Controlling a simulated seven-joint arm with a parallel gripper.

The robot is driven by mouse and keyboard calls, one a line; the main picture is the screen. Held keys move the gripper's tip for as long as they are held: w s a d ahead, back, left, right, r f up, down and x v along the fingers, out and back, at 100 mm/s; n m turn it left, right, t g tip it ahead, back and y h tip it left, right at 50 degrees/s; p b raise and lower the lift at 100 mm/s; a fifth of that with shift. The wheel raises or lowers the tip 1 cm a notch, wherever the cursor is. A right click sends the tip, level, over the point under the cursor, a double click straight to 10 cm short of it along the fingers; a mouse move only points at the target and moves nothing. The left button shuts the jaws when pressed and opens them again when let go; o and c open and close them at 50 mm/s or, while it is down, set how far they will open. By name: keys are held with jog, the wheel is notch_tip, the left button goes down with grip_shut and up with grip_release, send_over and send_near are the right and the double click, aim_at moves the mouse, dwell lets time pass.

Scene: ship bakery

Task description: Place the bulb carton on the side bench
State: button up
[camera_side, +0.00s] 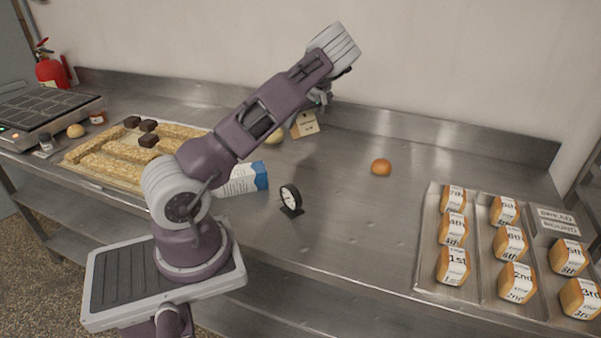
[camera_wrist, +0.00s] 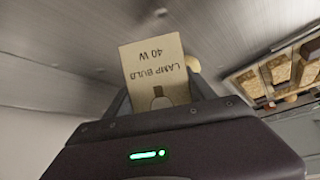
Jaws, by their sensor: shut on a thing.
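The bulb carton (camera_side: 304,124) is a small tan box near the back of the steel bench (camera_side: 340,215) in the side view. In the wrist view the carton (camera_wrist: 155,62) shows the print "LAMP BULB 40 W" and a bulb drawing, upside down. My gripper (camera_side: 318,103) is shut on the carton, with a finger on each side of it in the wrist view (camera_wrist: 160,92). The carton looks slightly tilted in the side view. I cannot tell whether it touches the bench. No separate surface is marked as the side bench.
A round bun (camera_side: 275,137) is close left of the carton. An orange bun (camera_side: 381,167) lies right. Trays of loaves (camera_side: 427,245) and pastry (camera_side: 72,160) flank free bench.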

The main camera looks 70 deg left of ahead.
jog(key=w+d+r+m+t+y, duration=0.2)
jog(key=w+m+t, duration=0.3)
jog(key=w, duration=0.1)
jog(key=w+d+r+m+t+y, duration=0.1)
jog(key=w+d+r+m+t, duration=0.1)
jog(key=w+m+t, duration=0.35)
jog(key=shift+m, duration=0.25)
jog(key=f, duration=0.3)
jog(key=w+f, duration=0.1)
jog(key=f, duration=0.2)
jog(key=d+f, duration=0.1)
jog(key=f, duration=0.1)
jog(key=shift+w+f, duration=0.25)
jog(key=shift+f, duration=0.45)
jog(key=o, duration=1.5)
jog(key=shift+f, duration=0.1)
